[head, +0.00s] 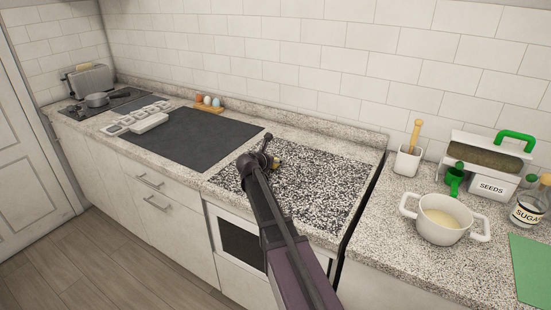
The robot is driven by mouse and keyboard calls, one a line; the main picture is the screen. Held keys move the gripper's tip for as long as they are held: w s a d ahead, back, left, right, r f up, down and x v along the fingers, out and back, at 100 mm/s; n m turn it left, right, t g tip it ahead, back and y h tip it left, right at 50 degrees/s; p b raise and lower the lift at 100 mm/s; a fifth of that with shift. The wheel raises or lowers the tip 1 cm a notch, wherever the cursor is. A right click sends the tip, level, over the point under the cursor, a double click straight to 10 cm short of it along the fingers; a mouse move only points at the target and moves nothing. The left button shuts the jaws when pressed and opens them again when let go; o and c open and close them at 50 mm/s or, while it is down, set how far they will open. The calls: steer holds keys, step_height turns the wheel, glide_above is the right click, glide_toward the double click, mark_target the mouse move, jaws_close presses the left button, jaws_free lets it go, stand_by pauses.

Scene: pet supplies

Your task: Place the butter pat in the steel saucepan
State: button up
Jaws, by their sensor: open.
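A small grey saucepan (97,100), which looks like steel, stands on the dark hob at the far left of the counter. A small yellow piece (278,160), which looks like the butter pat, shows on the black-and-white speckled panel (320,185) in the middle. My gripper (270,160) is open beside the yellow piece and partly covers it. At this size I cannot tell whether its fingers touch or surround the piece.
A dark flat panel (190,137) lies between the speckled panel and several white dishes (150,122). Egg-like things (207,101) stand by the wall. At right are a white pot (446,218), a utensil holder (408,160), a seeds box (491,187) and a sugar jar (528,210).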

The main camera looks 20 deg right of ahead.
steer(key=p+v, duration=0.3)
steer(key=v, duration=0.7)
steer(key=shift+s+a+p, duration=0.15)
steer(key=shift+s+p, duration=0.05)
steer(key=shift+p, duration=0.15)
